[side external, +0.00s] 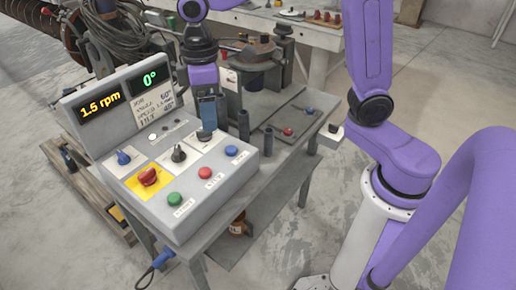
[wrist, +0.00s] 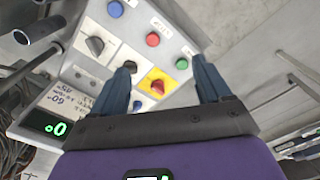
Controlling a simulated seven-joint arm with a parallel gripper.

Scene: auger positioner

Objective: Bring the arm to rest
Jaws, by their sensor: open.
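My gripper (side external: 207,125) points down over the back right part of the grey control box (side external: 165,212), close to the black knob (side external: 178,152); contact cannot be told from the side. In the wrist view my gripper (wrist: 162,64) has its two dark fingers wide apart with nothing held between them. The red knob on its yellow plate (wrist: 156,82) shows between the fingers, and the black knob (wrist: 95,46) lies left of them. The displays read 1.5 rpm (side external: 101,103) and 0° (side external: 149,79).
The box also carries green (side external: 174,199), red (side external: 205,173) and blue (side external: 231,151) buttons and a blue knob (side external: 124,157). A handwritten card (side external: 155,97) leans by the displays. Cables and machinery fill the back left.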

